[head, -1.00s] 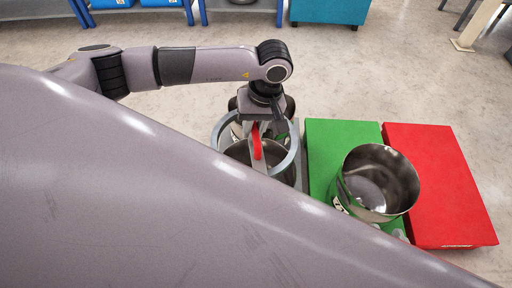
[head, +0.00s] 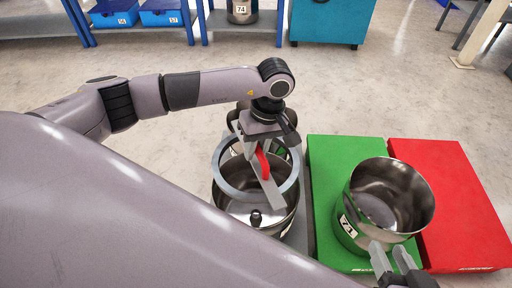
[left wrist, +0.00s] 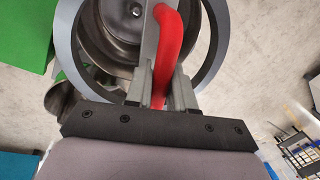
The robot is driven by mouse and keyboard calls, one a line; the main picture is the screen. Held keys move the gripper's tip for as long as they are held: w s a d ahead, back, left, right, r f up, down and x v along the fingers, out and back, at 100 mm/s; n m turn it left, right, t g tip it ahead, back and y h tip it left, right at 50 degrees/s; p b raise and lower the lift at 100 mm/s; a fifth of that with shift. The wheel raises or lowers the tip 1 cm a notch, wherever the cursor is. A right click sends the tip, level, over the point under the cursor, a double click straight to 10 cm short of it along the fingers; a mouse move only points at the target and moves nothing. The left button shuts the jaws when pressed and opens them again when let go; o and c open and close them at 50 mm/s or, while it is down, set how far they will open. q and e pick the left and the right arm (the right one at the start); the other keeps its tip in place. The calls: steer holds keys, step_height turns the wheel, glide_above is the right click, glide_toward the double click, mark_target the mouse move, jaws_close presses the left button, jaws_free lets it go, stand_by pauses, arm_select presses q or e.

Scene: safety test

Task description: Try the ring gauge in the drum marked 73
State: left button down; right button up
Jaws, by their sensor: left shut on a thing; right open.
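My left gripper (head: 262,148) is shut on the red handle of the ring gauge (head: 222,180), a grey ring with a flat crossbar. The gauge also shows in the left wrist view (left wrist: 209,62), with the left gripper (left wrist: 162,82) on its handle. A steel drum (head: 232,212) lies below the ring; the ring overlaps its mouth, and I cannot tell whether they touch. This drum's number is not readable. A steel drum marked 71 (head: 385,200) stands tilted in the picture on the green platform. My right gripper (head: 390,252) is open at its near side.
The green platform (head: 340,150) and red platform (head: 455,200) are side by side at right. Another steel vessel is partly hidden behind the left gripper. A drum marked 74 (head: 242,12) and blue bins (head: 165,12) stand on far shelves. Open floor lies between. My arm covers the lower left.

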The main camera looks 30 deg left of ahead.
arm_select(q)
steer(key=n, duration=0.4)
steer(key=shift+w+h+b, duration=0.1)
steer(key=shift+h+b, duration=0.3)
steer(key=shift+d+n, duration=0.1)
steer(key=shift+n, duration=0.8)
arm_select(e)
steer(key=shift+a+f+y, duration=0.25)
steer(key=shift+a+y, duration=0.05)
steer(key=shift+a, duration=0.1)
